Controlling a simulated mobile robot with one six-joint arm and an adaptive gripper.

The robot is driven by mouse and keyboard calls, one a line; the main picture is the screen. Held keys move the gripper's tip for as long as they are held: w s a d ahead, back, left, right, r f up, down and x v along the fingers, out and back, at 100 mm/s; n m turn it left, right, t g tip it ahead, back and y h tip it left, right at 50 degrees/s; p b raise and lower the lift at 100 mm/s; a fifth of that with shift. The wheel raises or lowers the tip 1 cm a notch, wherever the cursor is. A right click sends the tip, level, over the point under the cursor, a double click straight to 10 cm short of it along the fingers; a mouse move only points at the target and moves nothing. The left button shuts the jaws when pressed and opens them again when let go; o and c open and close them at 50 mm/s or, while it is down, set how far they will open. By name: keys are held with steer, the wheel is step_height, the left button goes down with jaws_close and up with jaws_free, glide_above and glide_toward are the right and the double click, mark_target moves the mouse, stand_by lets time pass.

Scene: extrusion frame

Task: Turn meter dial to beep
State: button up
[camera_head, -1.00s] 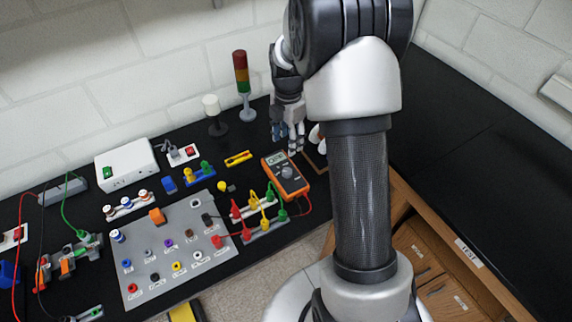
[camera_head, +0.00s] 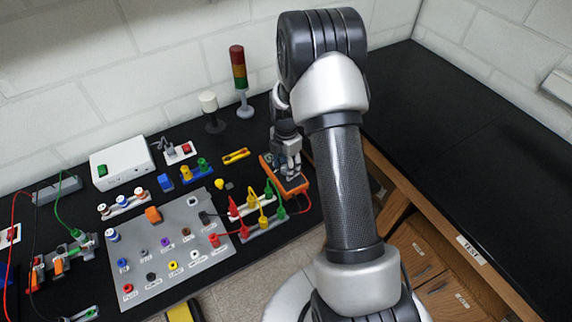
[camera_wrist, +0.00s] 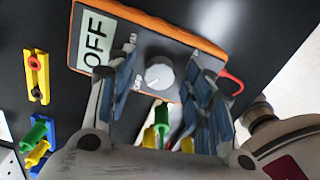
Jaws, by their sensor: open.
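In the wrist view the multimeter (camera_wrist: 74,40) shows a screen (camera_wrist: 97,37) reading OFF. Its round pale dial (camera_wrist: 159,76) is in the middle of the dark face. My gripper (camera_head: 290,176) is over the multimeter, pointing down. In the wrist view my gripper (camera_wrist: 160,70) is open, with blue-padded fingers on either side of the dial. A gap shows between the dial and the fingers on both sides. I cannot tell the fingertips' height above the meter face.
Terminals with red, yellow and green plugs (camera_head: 262,222) stand just in front of the meter. A grey socket panel (camera_head: 160,262) lies to the left. A yellow-black piece (camera_head: 236,156) lies beyond. A signal tower (camera_head: 239,75) stands behind. The right bench is bare.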

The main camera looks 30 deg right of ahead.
steer(key=shift+c, duration=0.5)
steer(key=c, duration=1)
